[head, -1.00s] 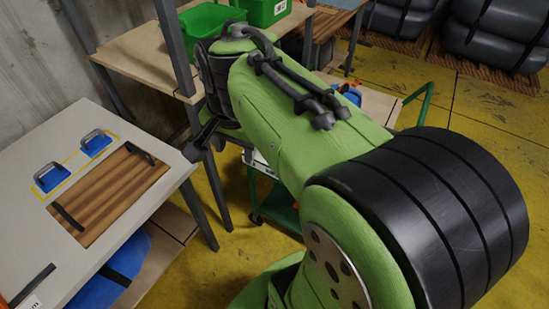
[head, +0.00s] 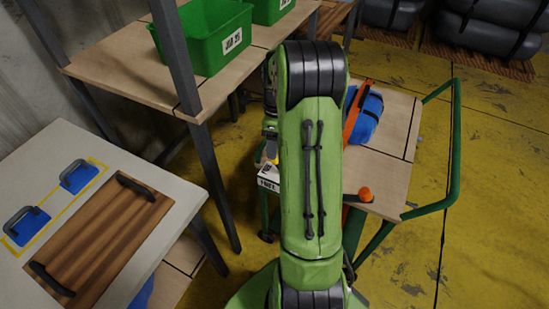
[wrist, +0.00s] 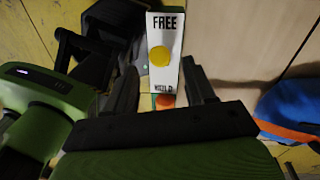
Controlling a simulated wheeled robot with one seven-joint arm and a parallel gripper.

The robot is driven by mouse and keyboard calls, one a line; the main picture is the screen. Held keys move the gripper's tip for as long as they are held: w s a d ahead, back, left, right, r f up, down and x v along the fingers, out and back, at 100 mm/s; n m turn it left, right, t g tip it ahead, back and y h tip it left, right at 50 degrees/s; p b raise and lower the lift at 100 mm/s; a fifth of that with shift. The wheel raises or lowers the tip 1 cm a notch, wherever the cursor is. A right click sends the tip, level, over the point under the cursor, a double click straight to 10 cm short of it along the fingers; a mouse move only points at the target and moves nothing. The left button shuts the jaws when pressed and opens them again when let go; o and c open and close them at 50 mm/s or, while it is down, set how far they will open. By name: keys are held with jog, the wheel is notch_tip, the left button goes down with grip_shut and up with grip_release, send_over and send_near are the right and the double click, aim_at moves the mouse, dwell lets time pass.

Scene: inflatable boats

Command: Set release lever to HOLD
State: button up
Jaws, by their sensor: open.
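In the wrist view a white panel (wrist: 177,38) carries the word FREE at its far end and smaller, partly unreadable lettering at its near end. A round yellow knob (wrist: 161,57) shows on the panel between these markings; how it joins a lever is not visible. My gripper (wrist: 162,82) is open, its fingers on either side of the panel's near end, with nothing clasped. A small orange piece (wrist: 165,101) shows between the fingers. In the head view the white panel (head: 268,178) shows at the cart's left side, and my arm hides most of the gripper.
The green-framed cart (head: 452,150) has a wooden top with a blue-and-orange bundle (head: 367,117) and an orange knob (head: 365,194). A shelf with green bins (head: 205,38) stands behind left. A table with a wooden board (head: 100,235) is at left.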

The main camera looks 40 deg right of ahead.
jog(key=f, duration=0.2)
jog(key=f+b, duration=0.1)
jog(key=f, duration=0.1)
jog(key=shift+s+a, duration=0.1)
jog(key=shift+a, duration=0.1)
grip_shut()
